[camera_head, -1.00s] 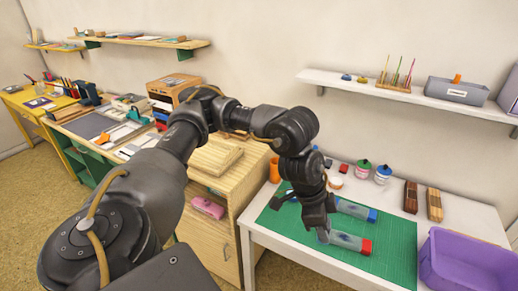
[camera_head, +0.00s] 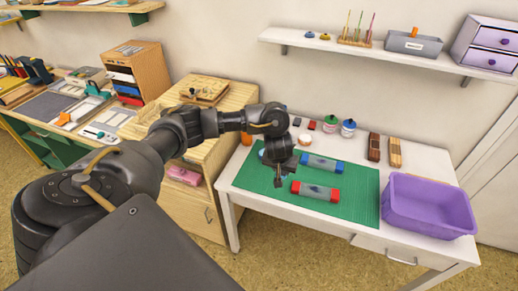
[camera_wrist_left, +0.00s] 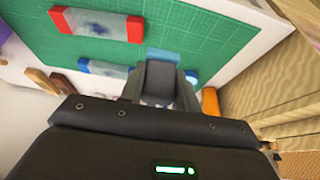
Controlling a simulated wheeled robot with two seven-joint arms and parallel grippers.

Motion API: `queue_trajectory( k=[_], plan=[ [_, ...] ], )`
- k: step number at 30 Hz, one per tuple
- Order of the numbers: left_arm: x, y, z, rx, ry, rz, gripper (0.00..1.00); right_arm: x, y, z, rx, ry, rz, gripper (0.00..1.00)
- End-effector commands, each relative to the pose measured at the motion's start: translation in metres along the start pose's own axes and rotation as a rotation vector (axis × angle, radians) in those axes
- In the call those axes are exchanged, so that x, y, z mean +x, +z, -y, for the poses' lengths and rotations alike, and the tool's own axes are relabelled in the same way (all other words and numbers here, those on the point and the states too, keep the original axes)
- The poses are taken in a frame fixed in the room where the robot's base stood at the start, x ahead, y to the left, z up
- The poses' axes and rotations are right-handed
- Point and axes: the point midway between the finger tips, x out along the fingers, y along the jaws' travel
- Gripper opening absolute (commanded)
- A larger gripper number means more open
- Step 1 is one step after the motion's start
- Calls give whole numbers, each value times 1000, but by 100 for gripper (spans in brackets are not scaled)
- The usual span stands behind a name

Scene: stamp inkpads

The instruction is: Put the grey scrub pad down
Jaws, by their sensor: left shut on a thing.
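My left gripper (camera_head: 280,175) is over the left part of the green cutting mat (camera_head: 362,205), left of the two inkpads. In the left wrist view its fingers (camera_wrist_left: 160,82) are shut on the grey scrub pad (camera_wrist_left: 160,84), which sits between them. I cannot tell whether the pad touches the mat. The red-ended inkpad (camera_head: 317,190) lies nearer on the mat and the blue-ended inkpad (camera_head: 322,163) lies behind it. Both have clear, blue-smudged middles. A light blue item (camera_wrist_left: 163,54) shows just past the fingertips, partly hidden. My right gripper is not in view.
A purple bin (camera_head: 430,203) stands on the right of the white table. A wooden cabinet (camera_head: 205,200) stands at left. The mat's right front is clear.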

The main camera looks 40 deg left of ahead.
Motion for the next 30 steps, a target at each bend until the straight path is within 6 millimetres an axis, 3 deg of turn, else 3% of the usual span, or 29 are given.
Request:
queue_trajectory(
  k=[11, 15, 19, 30],
  plan=[
    [66, -25, 75, -6, -1, 3, 14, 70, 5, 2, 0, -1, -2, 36],
    [96, -26, 91, -2, 1, 3, 14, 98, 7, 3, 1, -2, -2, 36],
    [110, -29, 102, 0, 1, 2, 14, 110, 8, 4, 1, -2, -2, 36],
    [119, -31, 110, 2, 1, 2, 14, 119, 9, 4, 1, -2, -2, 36]
  ],
)
